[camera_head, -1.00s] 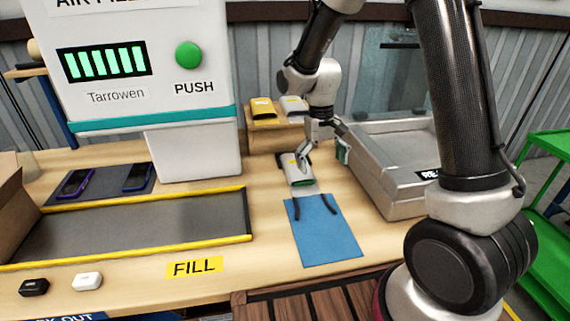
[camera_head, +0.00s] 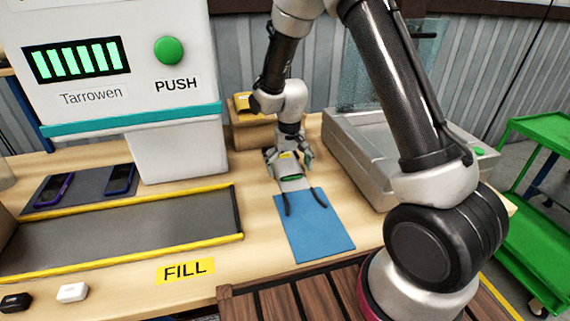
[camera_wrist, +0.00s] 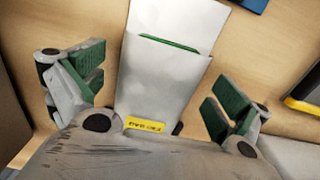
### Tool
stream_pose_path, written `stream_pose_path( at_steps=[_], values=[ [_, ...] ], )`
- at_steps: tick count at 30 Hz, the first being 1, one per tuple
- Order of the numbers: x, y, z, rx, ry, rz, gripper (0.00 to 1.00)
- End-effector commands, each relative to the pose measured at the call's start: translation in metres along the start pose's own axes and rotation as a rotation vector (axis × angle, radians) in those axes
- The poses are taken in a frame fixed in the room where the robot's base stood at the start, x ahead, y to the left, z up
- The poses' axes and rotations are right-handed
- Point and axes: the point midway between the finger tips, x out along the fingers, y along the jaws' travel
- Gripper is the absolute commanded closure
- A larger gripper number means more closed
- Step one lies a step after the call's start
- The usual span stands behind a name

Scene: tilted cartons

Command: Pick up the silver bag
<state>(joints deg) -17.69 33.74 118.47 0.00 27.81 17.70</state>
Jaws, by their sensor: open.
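The silver bag (camera_head: 293,184) lies on the wooden bench at the back edge of a blue mat (camera_head: 321,236). Much of it is hidden under my gripper in the head view. In the wrist view the silver bag (camera_wrist: 160,82) looks pale grey-white, with a green strip across it and a yellow label at its near end. My gripper (camera_head: 289,160) is open above the bag. In the wrist view my gripper (camera_wrist: 156,92) has one green-padded finger on each side of the bag, with visible gaps. The fingers do not appear to touch it.
A yellow bag (camera_head: 242,102) sits on a wooden stand behind my gripper. The filling machine (camera_head: 180,155) and a yellow-railed conveyor (camera_head: 120,228) are to the left. A grey metal box (camera_head: 360,165) stands close on the right. A green cart (camera_head: 540,205) is farther right.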

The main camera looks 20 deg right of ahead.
Motion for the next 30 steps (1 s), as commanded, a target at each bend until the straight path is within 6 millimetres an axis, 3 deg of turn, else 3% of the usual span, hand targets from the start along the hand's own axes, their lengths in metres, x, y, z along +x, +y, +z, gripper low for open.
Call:
stream_pose_path(
  at_steps=[4,11,22,30],
  values=[
    [0.0,0.0,0.0,0.0,0.0,0.0,0.0],
    [-0.001,0.0,0.0,0.0,0.0,0.0,0.42],
    [-0.006,0.0,-0.001,0.0,0.003,-0.001,0.43],
    [-0.058,-0.001,-0.002,0.0,0.007,-0.002,0.43]
  ],
)
